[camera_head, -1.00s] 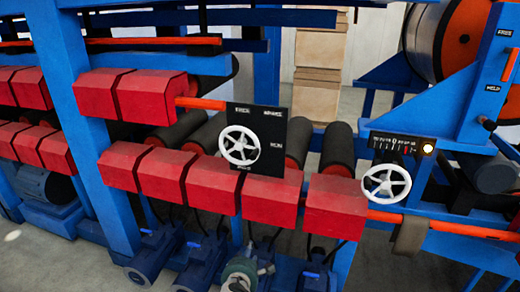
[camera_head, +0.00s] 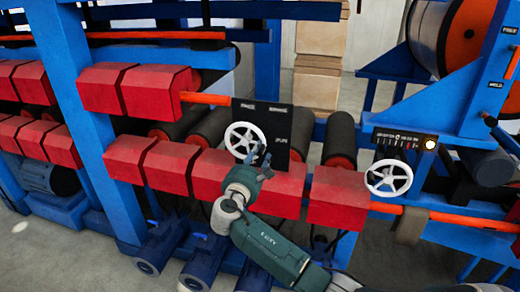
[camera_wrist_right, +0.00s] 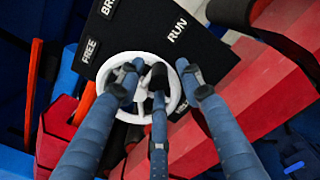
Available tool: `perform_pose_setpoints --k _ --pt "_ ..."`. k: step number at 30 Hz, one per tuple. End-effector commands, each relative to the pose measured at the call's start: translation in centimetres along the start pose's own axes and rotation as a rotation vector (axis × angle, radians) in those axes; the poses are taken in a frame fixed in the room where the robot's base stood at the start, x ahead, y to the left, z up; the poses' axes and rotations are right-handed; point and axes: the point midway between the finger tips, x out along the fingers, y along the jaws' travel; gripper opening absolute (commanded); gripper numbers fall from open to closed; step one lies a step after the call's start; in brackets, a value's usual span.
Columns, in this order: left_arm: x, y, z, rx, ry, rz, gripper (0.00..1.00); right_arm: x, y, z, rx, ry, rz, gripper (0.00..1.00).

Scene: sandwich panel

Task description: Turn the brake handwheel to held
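The brake handwheel (camera_head: 238,132) is a white spoked wheel on a black panel (camera_head: 277,114) with white lettering. In the right wrist view the wheel (camera_wrist_right: 172,74) shows behind my fingers, and FREE, RUN and a partly hidden word starting "BR" can be read around it. My right gripper (camera_head: 259,153) is at the lower right of the wheel in the head view. In the right wrist view my right gripper (camera_wrist_right: 157,84) has its fingers spread in front of the wheel, open and not closed on it. Contact with the rim cannot be told. My left gripper is not in view.
A second white handwheel (camera_head: 388,178) stands to the right under a scale with a lit lamp (camera_head: 429,144). Red blocks (camera_head: 335,195) line the machine below the panel. An orange bar (camera_head: 470,217) runs at the right. Grey floor (camera_head: 385,262) is clear at the lower right.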

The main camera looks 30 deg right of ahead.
Motion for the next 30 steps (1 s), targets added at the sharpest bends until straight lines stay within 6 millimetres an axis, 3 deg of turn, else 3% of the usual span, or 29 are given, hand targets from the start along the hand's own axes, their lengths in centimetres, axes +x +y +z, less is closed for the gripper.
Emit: perform_pose_setpoints --k 6,15,21,30 --pt "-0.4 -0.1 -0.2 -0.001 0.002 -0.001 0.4 1.9 0.0 0.0 0.0 0.001 0.0 0.36" --pt "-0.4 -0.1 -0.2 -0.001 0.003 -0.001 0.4 2.1 0.0 -0.1 0.001 0.002 0.0 0.36" --pt "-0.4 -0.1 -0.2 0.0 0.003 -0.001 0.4 2.1 0.0 -0.1 0.001 0.002 0.0 0.0" --pt "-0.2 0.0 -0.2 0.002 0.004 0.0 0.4 2.3 -0.3 -0.2 0.008 0.003 0.0 0.0"
